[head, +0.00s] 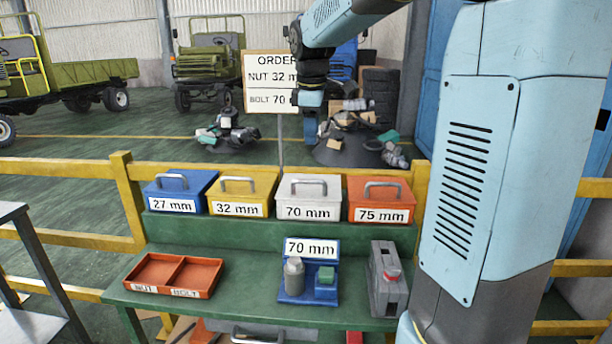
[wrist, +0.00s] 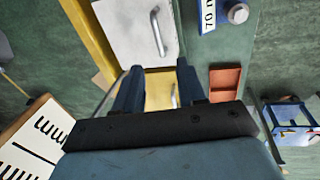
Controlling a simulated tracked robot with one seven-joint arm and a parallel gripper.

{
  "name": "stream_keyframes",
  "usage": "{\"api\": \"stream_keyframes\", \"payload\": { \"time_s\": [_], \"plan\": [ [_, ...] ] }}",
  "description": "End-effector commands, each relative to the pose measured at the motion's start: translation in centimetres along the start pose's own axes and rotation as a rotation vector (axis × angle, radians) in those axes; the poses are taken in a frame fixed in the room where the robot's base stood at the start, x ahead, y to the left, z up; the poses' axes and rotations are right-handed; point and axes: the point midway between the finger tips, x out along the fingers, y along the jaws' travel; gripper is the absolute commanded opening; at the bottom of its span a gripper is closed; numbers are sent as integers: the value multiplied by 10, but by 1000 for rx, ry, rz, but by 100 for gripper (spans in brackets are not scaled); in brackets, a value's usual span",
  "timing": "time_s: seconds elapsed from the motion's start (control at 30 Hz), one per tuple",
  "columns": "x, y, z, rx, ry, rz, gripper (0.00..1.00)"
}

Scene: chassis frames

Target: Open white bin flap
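The white bin (head: 308,196) labelled 70 mm stands on the green shelf between the yellow and red bins. Its flap is down, with a grey handle on top. In the wrist view the white bin's lid (wrist: 128,28) and handle show at the top, beyond the fingertips. My gripper (head: 311,138) hangs above and behind the bin row, in front of the order board. In the wrist view my gripper (wrist: 160,88) has its two dark fingers apart with nothing held. The yellow bin (wrist: 158,92) shows between and below them.
A blue bin (head: 180,188), the yellow bin (head: 238,194) and a red bin (head: 380,198) share the shelf. A red tray (head: 150,274), blue stand (head: 310,284) and grey box (head: 388,280) are on the lower bench. The order board (head: 262,80) stands behind.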

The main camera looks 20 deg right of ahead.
Motion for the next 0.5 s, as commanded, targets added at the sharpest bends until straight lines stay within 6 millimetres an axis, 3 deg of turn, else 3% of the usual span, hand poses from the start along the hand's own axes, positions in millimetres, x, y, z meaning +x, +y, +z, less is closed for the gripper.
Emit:
{"api": "stream_keyframes", "payload": {
  "time_s": [0.27, 0.5],
  "plan": [
    [12, 10, -7, -55, -16, -9, 40],
    [47, 10, -6, -53, -16, -11, 40]
  ]
}}
